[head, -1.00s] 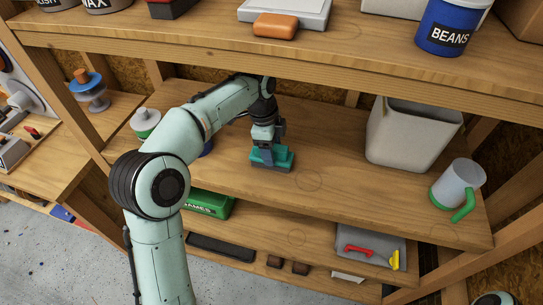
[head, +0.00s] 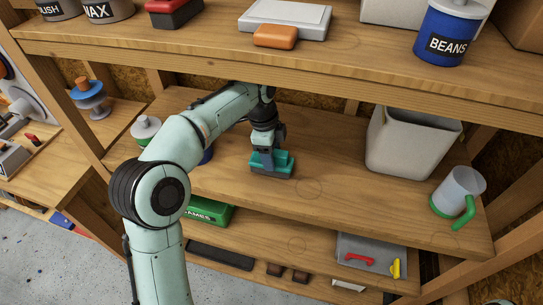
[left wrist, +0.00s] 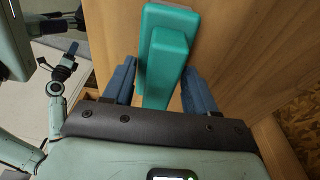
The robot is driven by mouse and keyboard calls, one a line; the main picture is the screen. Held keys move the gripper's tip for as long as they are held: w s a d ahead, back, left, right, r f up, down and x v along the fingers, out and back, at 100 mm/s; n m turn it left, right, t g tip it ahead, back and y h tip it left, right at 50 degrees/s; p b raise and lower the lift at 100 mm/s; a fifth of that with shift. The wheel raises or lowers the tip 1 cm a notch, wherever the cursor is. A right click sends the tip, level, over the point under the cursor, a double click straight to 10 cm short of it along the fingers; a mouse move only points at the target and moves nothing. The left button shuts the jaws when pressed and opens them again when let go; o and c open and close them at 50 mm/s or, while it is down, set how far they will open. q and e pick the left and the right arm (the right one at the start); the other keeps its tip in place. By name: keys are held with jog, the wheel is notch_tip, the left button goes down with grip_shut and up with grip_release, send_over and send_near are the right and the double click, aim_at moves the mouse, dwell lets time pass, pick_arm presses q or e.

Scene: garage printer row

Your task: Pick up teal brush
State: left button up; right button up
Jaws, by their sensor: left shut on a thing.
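The teal brush (head: 272,165) has a teal body and handle with a dark underside. It is on the middle wooden shelf (head: 360,200), and I see no clear gap beneath it. My left gripper (head: 265,156) comes down on it from above and is shut on its handle. In the left wrist view the brush (left wrist: 165,45) lies between the two blue fingers (left wrist: 160,88), which partly cover its sides. My other arm shows small at the left of that view, with its gripper (left wrist: 68,62) too small to read.
A pale bin (head: 410,145) and a clear jug with green handle (head: 458,190) stand to the right on the same shelf. The upper shelf (head: 355,60) hangs close above my arm. The shelf just right of the brush is clear.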

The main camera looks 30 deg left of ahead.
pick_arm(q)
notch_tip(320, 180, up, 3)
jog(key=shift+w+f, duration=0.1)
jog(key=s+d+b, duration=0.4)
jog(key=s+b, duration=0.1)
jog(key=s, duration=1.2)
jog(key=shift+s+d, duration=0.15)
jog(key=shift+s, duration=0.2)
pick_arm(e)
jog(key=s+f, duration=0.3)
jog(key=f, duration=0.2)
jog(key=shift+f, duration=0.4)
pick_arm(q)
jog(key=o, duration=0.4)
jog(key=shift+c, duration=1.2)
